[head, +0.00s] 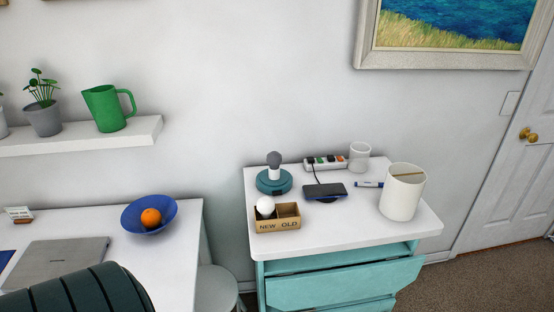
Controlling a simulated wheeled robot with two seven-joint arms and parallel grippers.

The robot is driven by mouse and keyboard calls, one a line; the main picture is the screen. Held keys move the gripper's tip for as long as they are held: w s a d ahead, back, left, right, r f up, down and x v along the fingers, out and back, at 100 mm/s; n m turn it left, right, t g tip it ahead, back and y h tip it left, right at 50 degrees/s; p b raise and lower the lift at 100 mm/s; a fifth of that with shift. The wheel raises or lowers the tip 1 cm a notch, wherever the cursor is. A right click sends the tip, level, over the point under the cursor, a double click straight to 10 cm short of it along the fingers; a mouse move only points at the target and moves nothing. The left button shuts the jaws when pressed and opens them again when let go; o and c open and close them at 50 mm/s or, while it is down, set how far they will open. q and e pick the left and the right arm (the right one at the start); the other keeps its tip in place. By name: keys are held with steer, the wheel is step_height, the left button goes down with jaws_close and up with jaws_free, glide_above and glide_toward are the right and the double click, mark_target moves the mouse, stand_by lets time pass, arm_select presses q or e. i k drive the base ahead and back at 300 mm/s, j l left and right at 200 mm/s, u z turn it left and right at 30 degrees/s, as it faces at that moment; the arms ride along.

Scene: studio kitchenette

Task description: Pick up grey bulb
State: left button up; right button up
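The grey bulb (274,157) stands upright in the white socket of a round teal lamp base (273,181), at the back left of a white-topped cabinet. In front of it is a cardboard box (277,217) with two compartments marked NEW and OLD. A white bulb (265,206) sits in the NEW compartment at the left. The OLD compartment looks empty. Neither of my grippers is in the head view.
A phone (324,191) lies right of the lamp, with a power strip (325,162) behind it. A white cup (360,156), a marker (369,184) and a large white canister (402,192) stand or lie further right. The teal upper drawer (343,285) protrudes below the top.

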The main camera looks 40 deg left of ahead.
mark_target(274, 158)
steer(key=i+j, duration=0.25)
steer(key=i, duration=0.15)
steer(key=i+j, duration=0.2)
steer(key=i, duration=0.25)
steer(key=u, duration=2)
